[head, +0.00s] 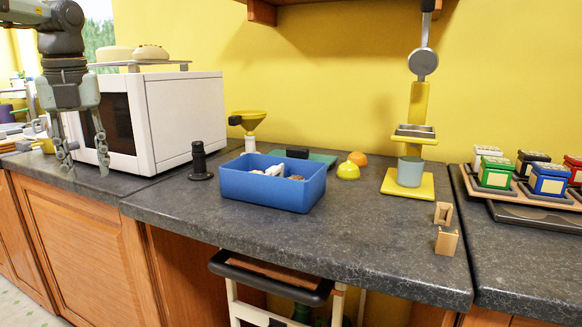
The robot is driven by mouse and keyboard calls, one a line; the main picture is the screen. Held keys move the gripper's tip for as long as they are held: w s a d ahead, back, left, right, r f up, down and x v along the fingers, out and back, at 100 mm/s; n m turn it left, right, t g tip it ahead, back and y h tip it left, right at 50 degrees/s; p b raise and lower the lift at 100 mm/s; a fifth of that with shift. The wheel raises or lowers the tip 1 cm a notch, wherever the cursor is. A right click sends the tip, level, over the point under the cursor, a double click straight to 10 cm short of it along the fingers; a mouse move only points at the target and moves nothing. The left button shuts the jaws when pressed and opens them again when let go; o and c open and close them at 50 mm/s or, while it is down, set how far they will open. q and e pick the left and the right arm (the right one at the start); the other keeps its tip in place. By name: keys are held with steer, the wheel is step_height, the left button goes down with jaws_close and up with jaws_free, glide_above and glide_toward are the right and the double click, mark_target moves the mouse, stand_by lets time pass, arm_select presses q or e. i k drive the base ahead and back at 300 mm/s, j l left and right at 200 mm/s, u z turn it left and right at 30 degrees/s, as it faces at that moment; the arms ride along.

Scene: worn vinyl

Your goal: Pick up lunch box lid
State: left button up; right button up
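An open blue box (262,190), which looks like the lunch box, sits on the dark counter with small pale and brown items inside. A flat green piece (322,158) lies behind it, partly hidden by the box. It may be the lid, but I cannot tell for sure. A small black block (297,152) shows at the box's back edge. My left gripper (86,172) hangs at the left, fingers pointing down and spread apart, empty, in front of the white microwave. It is well away from the box and the green piece. My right gripper is not in view.
The microwave (185,115) stands left of the box. A yellow press stand (418,185), small wooden blocks (446,240) and a tray of colored boxes are at right. The counter's front middle is clear.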

mark_target(290, 152)
steer(key=k+z, duration=0.15)
steer(key=z, duration=0.35)
steer(key=k+l+z, duration=0.1)
steer(key=z, duration=0.4)
steer(key=j+z, duration=0.65)
steer(key=z, duration=0.2)
steer(key=k+j, duration=0.1)
steer(key=j, duration=0.65)
steer(key=k+j, duration=0.15)
steer(key=j, duration=0.2)
steer(key=i+j, duration=0.2)
steer(key=j, duration=0.2)
steer(key=i+j, duration=0.15)
steer(key=j, duration=0.2)
